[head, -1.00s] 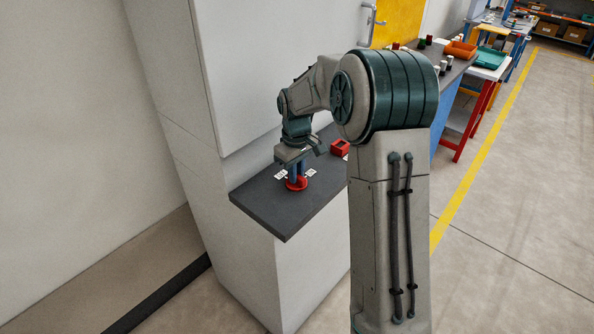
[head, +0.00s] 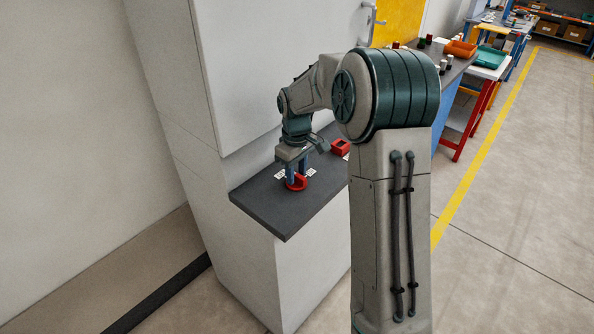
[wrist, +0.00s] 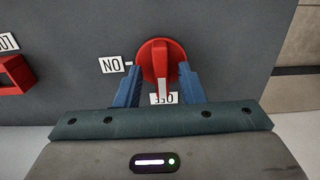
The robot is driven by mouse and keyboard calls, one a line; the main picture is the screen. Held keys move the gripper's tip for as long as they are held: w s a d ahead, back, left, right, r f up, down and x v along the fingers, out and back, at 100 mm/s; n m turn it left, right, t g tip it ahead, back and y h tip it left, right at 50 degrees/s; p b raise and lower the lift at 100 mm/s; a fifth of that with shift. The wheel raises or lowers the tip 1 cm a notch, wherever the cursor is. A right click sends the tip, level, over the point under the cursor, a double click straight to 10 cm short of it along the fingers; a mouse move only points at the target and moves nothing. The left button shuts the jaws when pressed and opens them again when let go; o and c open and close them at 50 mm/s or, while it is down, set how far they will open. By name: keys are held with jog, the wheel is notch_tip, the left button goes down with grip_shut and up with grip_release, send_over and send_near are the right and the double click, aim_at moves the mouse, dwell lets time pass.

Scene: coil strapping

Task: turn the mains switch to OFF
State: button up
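The mains switch (wrist: 160,55) is a round red knob with a raised handle on the dark grey top, seen in the wrist view. The white mark on its handle points down in the picture, at a partly hidden upside-down label (wrist: 163,98) that appears to read OFF. An upside-down ON label (wrist: 111,65) lies left of the knob. My gripper (wrist: 160,72) points down over the switch, its blue fingers on either side of the handle, with gaps visible. It is open. In the head view the red switch (head: 302,182) shows below my gripper (head: 297,179).
A red square-framed part (wrist: 15,73) with a cut-off label lies left of the switch in the wrist view; it also shows in the head view (head: 340,147). A tall pale cabinet (head: 255,70) stands right behind the grey top (head: 285,220).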

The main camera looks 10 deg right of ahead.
aim_at(296, 174)
notch_tip(296, 174, up, 14)
dwell(0.6)
jog(key=shift+f, duration=0.1)
jog(key=s+f+m+t, duration=0.1)
jog(key=s+f+m, duration=0.1)
jog(key=s, duration=1.2)
jog(key=s+f+m+t, duration=0.2)
jog(key=s+m, duration=0.3)
jog(key=s, duration=0.9)
jog(key=shift+s+d+f+m, duration=0.15)
jog(key=shift+d+f+m, duration=0.05)
jog(key=shift+f+m, duration=0.1)
jog(key=shift+d, duration=0.1)
